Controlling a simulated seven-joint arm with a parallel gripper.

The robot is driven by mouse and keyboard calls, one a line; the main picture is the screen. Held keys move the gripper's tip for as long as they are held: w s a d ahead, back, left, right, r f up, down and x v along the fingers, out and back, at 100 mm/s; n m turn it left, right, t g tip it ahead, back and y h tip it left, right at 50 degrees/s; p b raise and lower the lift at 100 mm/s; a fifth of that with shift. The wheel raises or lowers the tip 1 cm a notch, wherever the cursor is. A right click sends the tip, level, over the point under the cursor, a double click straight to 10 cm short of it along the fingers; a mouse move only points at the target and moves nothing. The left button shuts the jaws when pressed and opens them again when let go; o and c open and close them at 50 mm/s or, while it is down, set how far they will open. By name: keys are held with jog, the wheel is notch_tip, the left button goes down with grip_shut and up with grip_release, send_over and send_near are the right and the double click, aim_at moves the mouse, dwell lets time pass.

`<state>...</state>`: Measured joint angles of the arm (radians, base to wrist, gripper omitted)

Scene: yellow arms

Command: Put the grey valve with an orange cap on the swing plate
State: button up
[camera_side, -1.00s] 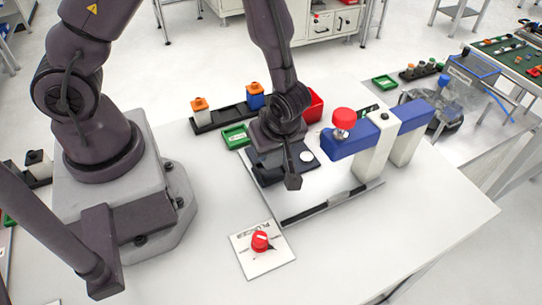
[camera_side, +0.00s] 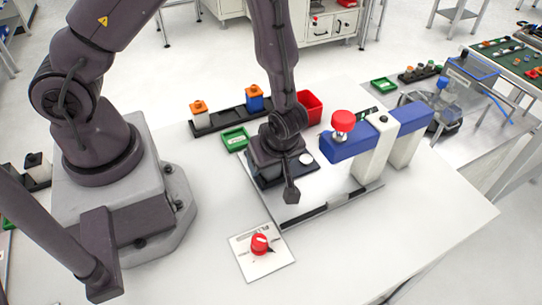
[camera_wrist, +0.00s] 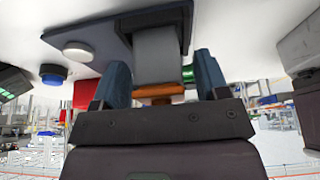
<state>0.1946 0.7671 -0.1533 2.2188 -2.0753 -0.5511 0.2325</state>
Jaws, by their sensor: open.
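In the wrist view, a grey valve (camera_wrist: 158,50) with an orange cap (camera_wrist: 158,91) is between the two fingers of my gripper (camera_wrist: 160,78), its cap toward the palm. The fingers are open around it. The far end of the valve is at the dark swing plate (camera_wrist: 100,22); I cannot tell how fully it is seated. In the side view, my gripper (camera_side: 274,167) is low over the dark plate (camera_side: 312,171), and its hand hides the valve. A white round disc (camera_side: 306,159) shows on the plate beside the gripper.
A black rack (camera_side: 229,117) behind holds another pale valve with an orange cap (camera_side: 199,108) and a blue one (camera_side: 255,99). A green tray (camera_side: 236,138) and red bin (camera_side: 310,107) are nearby. A blue-and-white fixture (camera_side: 372,142) stands right; a red knob (camera_side: 260,243) is in front.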

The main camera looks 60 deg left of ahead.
jog(key=v, duration=1.2)
jog(key=shift+r, duration=0.15)
dwell(0.6)
